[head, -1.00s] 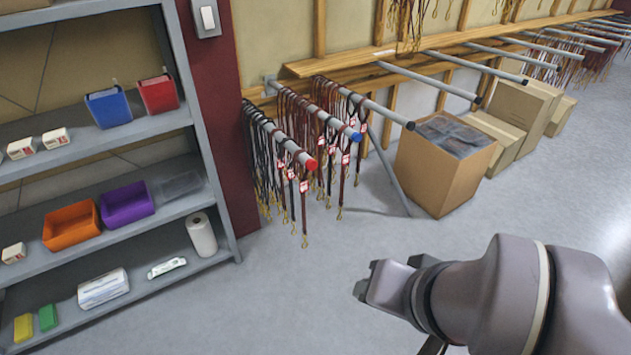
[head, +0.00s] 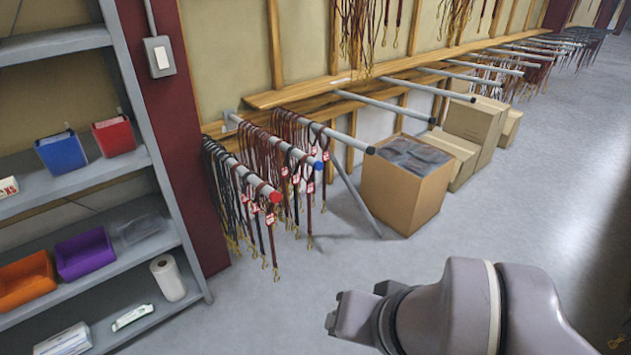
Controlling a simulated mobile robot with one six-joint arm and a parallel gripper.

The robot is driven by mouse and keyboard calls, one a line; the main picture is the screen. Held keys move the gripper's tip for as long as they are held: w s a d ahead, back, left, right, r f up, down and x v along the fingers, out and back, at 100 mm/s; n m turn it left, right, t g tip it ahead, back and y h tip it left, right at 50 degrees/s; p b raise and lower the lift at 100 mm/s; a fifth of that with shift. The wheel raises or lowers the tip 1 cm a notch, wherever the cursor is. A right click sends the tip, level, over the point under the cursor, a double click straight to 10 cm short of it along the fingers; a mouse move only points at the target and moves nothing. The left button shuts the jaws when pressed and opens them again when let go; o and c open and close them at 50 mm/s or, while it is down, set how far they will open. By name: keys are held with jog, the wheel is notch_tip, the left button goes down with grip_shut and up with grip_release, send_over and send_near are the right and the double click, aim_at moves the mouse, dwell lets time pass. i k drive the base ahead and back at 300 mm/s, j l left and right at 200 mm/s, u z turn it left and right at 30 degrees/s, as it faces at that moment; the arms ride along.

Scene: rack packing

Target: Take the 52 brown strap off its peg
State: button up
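Several straps hang from pegs on the wooden wall rail. The red-tipped peg (head: 274,196) carries black straps (head: 222,190) along its length and brown ones near its tip. The blue-tipped peg (head: 317,164) carries brown straps (head: 287,136), some with red-and-white tags. A dark-tipped peg (head: 368,149) beside it has a brown strap (head: 325,165) near it. The number 52 cannot be read on any tag. My gripper (head: 332,318) is at the lower middle, well in front of the straps and apart from them. Its fingers are too small and turned away to judge.
A grey shelf (head: 120,262) with coloured bins stands at the left. An open cardboard box (head: 402,200) sits right of the straps, with closed boxes (head: 472,130) behind it. Bare pegs (head: 395,106) stick out above. The floor between my arm and the straps is clear.

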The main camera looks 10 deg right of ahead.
aim_at(325, 152)
jog(key=i+l, duration=0.35)
jog(key=i+l+z, duration=0.15)
jog(key=i+l, duration=0.15)
jog(key=i, duration=0.2)
jog(key=i+l, duration=0.3)
jog(key=i, duration=0.15)
jog(key=i+l+z, duration=0.1)
jog(key=i+l, duration=0.2)
jog(key=i, duration=0.1)
